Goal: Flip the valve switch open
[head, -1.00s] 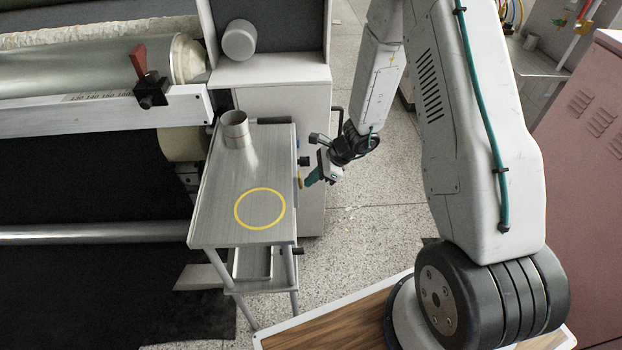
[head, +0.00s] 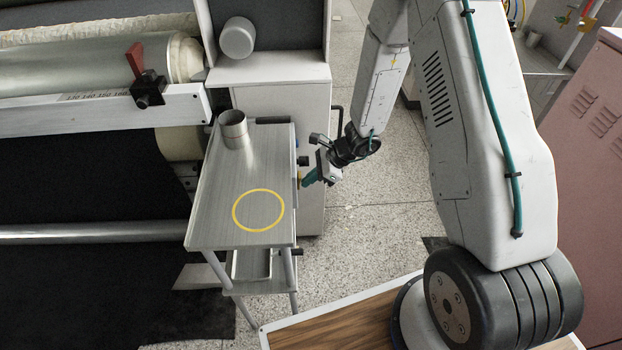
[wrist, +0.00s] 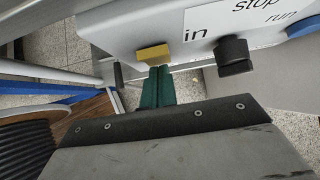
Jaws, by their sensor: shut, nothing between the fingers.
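A yellow lever-like block (wrist: 153,53), which looks like the valve switch, sticks out of the lower edge of a white panel (wrist: 130,22) beside the printed word "in". My gripper (wrist: 157,72), with green fingers, is shut and empty. Its tips are just below the yellow block in the wrist view; I cannot tell whether they touch it.
A black knob (wrist: 234,56) and a blue knob (wrist: 302,27) sit on the panel near "stop" and "run". The metal side table (head: 212,205) carries a steel cup (head: 234,130). A red-handled clamp (head: 147,85) is on the roller machine. Speckled floor right of the gripper is clear.

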